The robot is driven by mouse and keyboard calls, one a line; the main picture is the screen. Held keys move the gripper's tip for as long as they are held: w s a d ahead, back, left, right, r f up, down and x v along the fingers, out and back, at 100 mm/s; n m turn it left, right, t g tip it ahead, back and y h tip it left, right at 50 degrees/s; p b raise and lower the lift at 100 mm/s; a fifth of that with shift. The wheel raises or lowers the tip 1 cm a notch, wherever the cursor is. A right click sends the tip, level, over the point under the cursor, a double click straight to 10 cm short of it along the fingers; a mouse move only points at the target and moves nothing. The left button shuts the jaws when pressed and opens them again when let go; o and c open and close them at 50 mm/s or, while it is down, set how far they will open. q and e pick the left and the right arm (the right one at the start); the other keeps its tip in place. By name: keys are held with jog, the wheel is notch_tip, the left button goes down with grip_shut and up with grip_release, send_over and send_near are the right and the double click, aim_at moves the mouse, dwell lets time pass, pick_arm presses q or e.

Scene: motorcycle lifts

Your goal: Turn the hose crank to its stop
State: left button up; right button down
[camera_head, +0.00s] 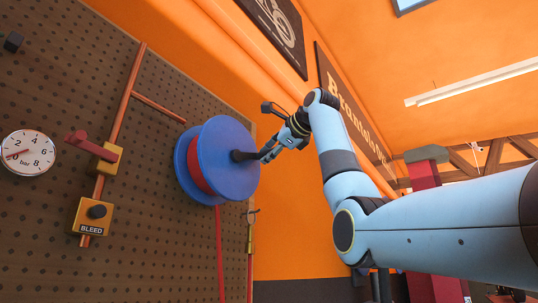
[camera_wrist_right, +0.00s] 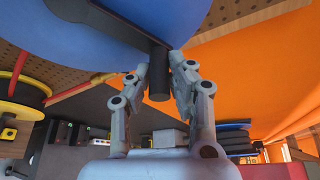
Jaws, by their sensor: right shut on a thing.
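The blue hose reel (camera_head: 222,150) with red hose wound on it is mounted on the pegboard. Its dark crank handle (camera_head: 240,156) sticks out from the reel's face. My right gripper (camera_head: 264,154) reaches it from the right and is shut on the handle. In the right wrist view the crank's dark arm (camera_wrist_right: 122,24) runs across the blue reel face (camera_wrist_right: 75,45), and its round grip (camera_wrist_right: 159,78) sits between the two fingers of the right gripper (camera_wrist_right: 159,68). My left gripper is not in view.
Left of the reel on the pegboard (camera_head: 60,220) are a pressure gauge (camera_head: 28,152), a red lever valve (camera_head: 95,149), a yellow BLEED box (camera_head: 92,216) and copper pipes (camera_head: 125,100). A red hose (camera_head: 220,250) hangs below the reel. The orange wall lies behind.

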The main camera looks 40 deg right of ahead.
jog(key=shift+a, duration=0.1)
jog(key=c, duration=1.2)
grip_release()
jog(key=shift+a, duration=0.15)
jog(key=shift+s, duration=0.1)
jog(key=shift+s+r, duration=0.1)
jog(key=shift+s, duration=0.25)
jog(key=s+r, duration=0.2)
jog(key=s, duration=0.9)
